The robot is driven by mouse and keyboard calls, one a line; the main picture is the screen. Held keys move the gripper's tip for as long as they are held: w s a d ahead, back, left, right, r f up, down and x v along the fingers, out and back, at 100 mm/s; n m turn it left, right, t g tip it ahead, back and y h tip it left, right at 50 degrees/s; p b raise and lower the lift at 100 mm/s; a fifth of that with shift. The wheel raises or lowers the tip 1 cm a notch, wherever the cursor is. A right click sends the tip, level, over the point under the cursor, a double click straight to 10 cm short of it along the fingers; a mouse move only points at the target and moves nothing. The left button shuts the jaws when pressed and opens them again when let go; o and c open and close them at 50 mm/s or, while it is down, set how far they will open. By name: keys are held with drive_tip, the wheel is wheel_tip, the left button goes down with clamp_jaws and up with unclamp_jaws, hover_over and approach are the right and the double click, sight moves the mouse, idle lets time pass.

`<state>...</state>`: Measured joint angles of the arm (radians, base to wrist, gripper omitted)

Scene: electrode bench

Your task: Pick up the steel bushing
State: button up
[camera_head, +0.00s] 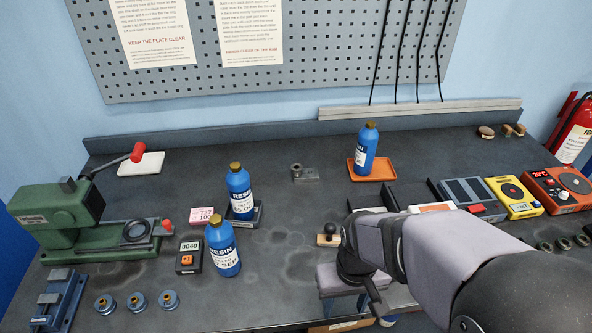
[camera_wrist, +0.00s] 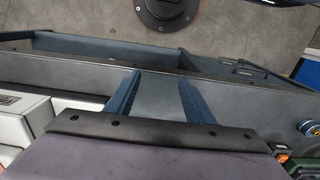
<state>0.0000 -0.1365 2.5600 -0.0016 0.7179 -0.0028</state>
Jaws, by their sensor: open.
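A small grey metal cylinder (camera_head: 297,169) stands on a flat grey block at the back middle of the bench; it looks like the steel bushing, but it is too small to be sure. My gripper is at the bench's front edge, right of centre, well in front of and right of that cylinder. In the wrist view my gripper (camera_wrist: 158,78) has two blue fingers spread apart with nothing between them. The grey cylinder cannot be made out in the wrist view.
Blue resin bottles (camera_head: 223,249) stand left of centre, another on an orange tray (camera_head: 388,171). A green press (camera_head: 65,215) and blue ringed parts (camera_head: 136,302) are at left. Instruments (camera_head: 513,197) fill the right. The bench between the bottles and my arm is mostly clear.

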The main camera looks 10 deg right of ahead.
drive_tip(key=shift+r, duration=0.1)
wheel_tip(320, 180, up, 6)
drive_tip(key=m+t+h+p, duration=0.2)
drive_tip(key=t+h+p, duration=0.1)
drive_tip(key=t+p, duration=0.85)
hover_over(297, 171)
drive_tip(key=s+a+b, duration=0.1)
drive_tip(key=s+b, duration=0.1)
drive_tip(key=s, duration=0.3)
drive_tip(key=t, duration=0.2)
wheel_tip(297, 171, down, 4)
drive_tip(key=shift+f, duration=0.55)
drive_tip(key=shift+p+x, duration=0.45)
drive_tip(key=shift+x, duration=0.55)
